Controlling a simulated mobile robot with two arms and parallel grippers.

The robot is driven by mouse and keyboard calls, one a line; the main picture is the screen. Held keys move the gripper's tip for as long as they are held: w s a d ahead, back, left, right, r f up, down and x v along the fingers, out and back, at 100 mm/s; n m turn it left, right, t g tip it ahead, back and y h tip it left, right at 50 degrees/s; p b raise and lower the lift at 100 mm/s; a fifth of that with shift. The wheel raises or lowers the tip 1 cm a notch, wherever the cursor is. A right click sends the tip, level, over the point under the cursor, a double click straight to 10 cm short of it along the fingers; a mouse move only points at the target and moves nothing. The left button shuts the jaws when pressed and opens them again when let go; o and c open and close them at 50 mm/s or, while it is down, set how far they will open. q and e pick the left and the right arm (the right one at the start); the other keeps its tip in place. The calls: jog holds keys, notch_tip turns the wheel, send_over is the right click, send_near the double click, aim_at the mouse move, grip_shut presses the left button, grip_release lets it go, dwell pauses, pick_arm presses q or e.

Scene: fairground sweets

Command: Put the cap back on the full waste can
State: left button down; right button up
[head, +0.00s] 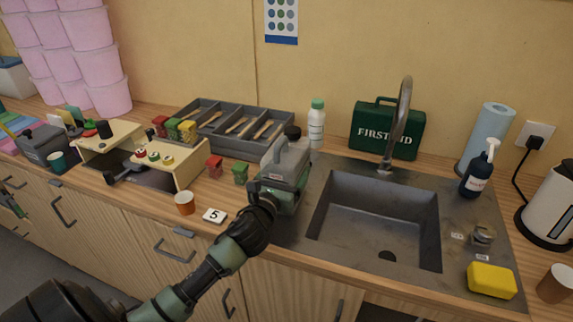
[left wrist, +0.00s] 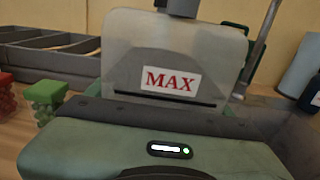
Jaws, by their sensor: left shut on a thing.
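The waste can (head: 286,153) is a grey, cloudy, boxy container beside the sink's left edge. In the left wrist view the can (left wrist: 125,48) fills the middle, upright, with a white label reading MAX and a grey neck cropped at the top. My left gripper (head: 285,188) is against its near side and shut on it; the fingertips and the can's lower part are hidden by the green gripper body. A round black thing (head: 292,131) shows just behind the can's top; it looks like a cap, but I cannot tell what it rests on. My right gripper is out of view.
The sink (head: 375,225) is right of the can, with a tap (head: 402,125) behind it. A white bottle (head: 316,125), first-aid case (head: 388,130) and cutlery tray (head: 255,148) stand behind. Red and green jars (head: 240,174), an orange cup (head: 184,203) and a number card (head: 214,216) are close left.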

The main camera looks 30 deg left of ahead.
pick_arm(q)
jog(key=shift+r, duration=0.1)
dwell(0.3)
grip_release()
jog(key=shift+f, duration=0.25)
jog(key=shift+s+r, duration=0.1)
jog(key=shift+s, duration=0.05)
jog(key=shift+r, duration=0.1)
jog(key=shift+s+d, duration=0.1)
jog(key=shift+s, duration=0.1)
jog(key=b+v, duration=0.2)
jog(key=v, duration=0.9)
jog(key=shift+s, duration=0.25)
